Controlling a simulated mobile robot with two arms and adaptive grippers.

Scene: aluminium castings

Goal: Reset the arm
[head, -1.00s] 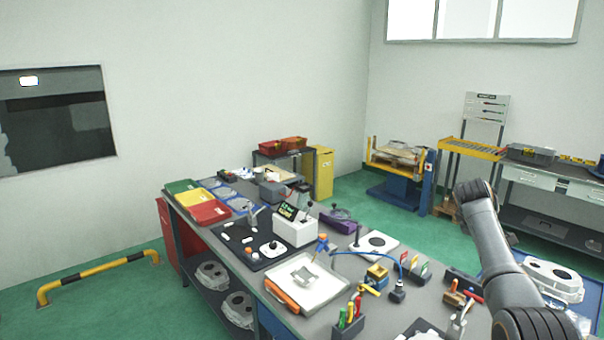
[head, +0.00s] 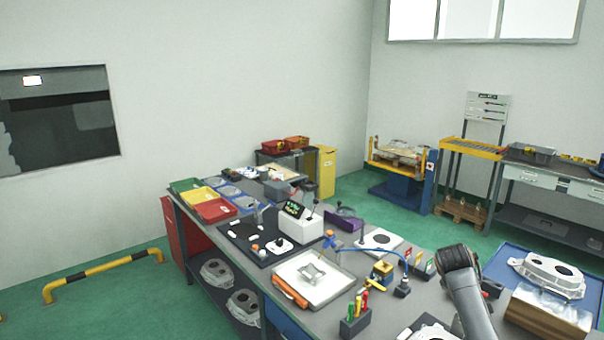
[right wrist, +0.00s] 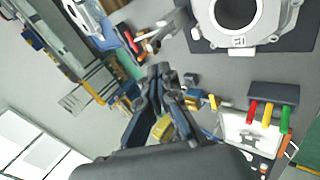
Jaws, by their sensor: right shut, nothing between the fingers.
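My right arm (head: 464,290) comes up from the bottom right of the head view, over the right part of the workbench; its gripper does not show there. In the right wrist view my right gripper (right wrist: 158,72) is shut and empty, its fingertips together. It is apart from the bench things seen around it. My left gripper and arm are not in the head view.
The workbench (head: 236,273) holds a white tray (head: 335,284), a tool holder (head: 355,322), a white box (head: 296,230) and red, yellow and green bins. A casting (head: 548,274) lies right of my arm. Green floor lies beyond the bench.

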